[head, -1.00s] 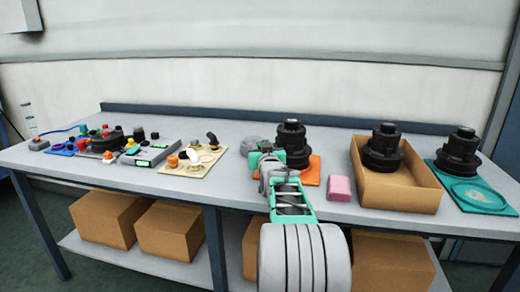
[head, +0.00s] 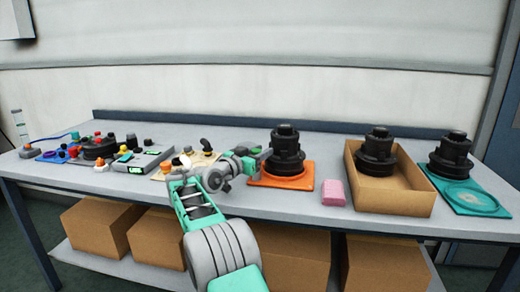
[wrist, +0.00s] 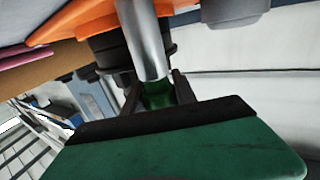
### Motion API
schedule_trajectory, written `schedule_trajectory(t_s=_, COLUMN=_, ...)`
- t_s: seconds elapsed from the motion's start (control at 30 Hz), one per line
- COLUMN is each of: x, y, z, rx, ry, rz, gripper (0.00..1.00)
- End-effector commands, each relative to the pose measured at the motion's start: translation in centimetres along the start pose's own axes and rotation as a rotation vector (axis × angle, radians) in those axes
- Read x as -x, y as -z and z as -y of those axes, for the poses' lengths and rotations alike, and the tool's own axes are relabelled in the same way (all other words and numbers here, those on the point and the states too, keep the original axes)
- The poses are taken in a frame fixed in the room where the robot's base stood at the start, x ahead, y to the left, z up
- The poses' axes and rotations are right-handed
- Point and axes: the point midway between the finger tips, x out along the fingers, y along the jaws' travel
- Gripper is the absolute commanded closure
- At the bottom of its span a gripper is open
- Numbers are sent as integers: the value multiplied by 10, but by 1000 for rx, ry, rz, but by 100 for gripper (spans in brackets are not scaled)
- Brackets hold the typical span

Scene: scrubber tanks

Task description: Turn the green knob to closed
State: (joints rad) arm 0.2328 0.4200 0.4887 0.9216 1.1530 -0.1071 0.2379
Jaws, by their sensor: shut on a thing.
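The green knob (wrist: 158,94) shows in the wrist view as a dark green piece at the end of a silver cylinder (wrist: 147,40). My gripper (wrist: 157,88) has its dark fingers on both sides of it and is shut on it. The black tank (wrist: 117,50) on the orange mat is close behind. In the head view, my gripper (head: 264,155) is at the left side of this black tank (head: 285,152), above the orange mat (head: 283,180). The knob is too small or hidden there, and I cannot read its setting.
A pink block (head: 333,193) sits right of the orange mat. A cardboard tray (head: 398,212) holds a second black tank, and a teal mat (head: 482,207) bears a third. Several small parts and a grey device (head: 143,158) crowd the table's left half. Cardboard boxes stand below.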

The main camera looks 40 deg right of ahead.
Motion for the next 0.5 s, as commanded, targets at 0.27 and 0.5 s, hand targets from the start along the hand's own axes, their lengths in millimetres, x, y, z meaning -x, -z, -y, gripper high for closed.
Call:
schedule_trajectory(t_s=0.27, x=0, y=0, z=-1, rx=1, ry=-70, rz=1, gripper=100)
schedule_trajectory(t_s=0.5, x=0, y=-1, z=-2, rx=2, ry=-80, rz=1, gripper=100)
